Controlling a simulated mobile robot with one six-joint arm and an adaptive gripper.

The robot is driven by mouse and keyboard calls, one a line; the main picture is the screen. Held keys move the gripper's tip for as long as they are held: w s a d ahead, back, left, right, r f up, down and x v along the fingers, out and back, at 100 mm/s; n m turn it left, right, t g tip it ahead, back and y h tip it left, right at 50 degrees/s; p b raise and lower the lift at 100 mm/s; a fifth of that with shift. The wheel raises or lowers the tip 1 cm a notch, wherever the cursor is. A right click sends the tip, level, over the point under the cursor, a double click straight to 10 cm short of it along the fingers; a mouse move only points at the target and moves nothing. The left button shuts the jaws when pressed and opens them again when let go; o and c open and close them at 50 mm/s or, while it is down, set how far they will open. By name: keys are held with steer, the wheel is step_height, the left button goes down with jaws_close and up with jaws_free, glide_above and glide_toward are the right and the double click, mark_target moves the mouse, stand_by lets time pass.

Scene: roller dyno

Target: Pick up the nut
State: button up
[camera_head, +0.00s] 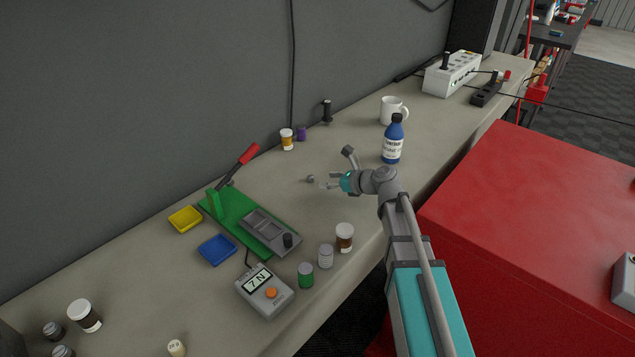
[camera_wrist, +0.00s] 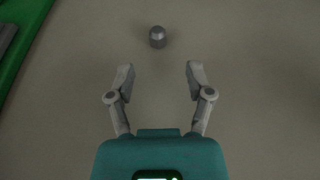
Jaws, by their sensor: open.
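The nut is a small grey metal piece (camera_head: 310,179) standing alone on the bench top in the head view. It also shows in the wrist view (camera_wrist: 158,37), at the top centre, beyond my fingertips and roughly in line with the gap between them. My gripper (camera_head: 328,184) is just to the right of the nut in the head view and does not touch it. In the wrist view my gripper (camera_wrist: 159,76) has its two fingers spread wide, with only bench top between them.
A green fixture (camera_head: 233,221) with a red lever lies left of the nut. A blue bottle (camera_head: 392,143) and a white mug (camera_head: 391,110) stand behind right. A brown-labelled jar (camera_head: 344,238) is in front. The bench top (camera_head: 262,183) around the nut is clear.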

mark_target(312, 180)
steer(key=shift+a, duration=0.1)
stand_by(0.3)
steer(key=b+x, duration=0.1)
steer(key=x, duration=0.3)
steer(key=shift+f+b, duration=0.2)
steer(key=shift+b, duration=0.2)
steer(key=shift+a+r, duration=0.1)
steer(key=shift+a, duration=0.5)
steer(key=shift+w+d, duration=0.15)
steer(key=shift+w, duration=0.05)
jaws_close()
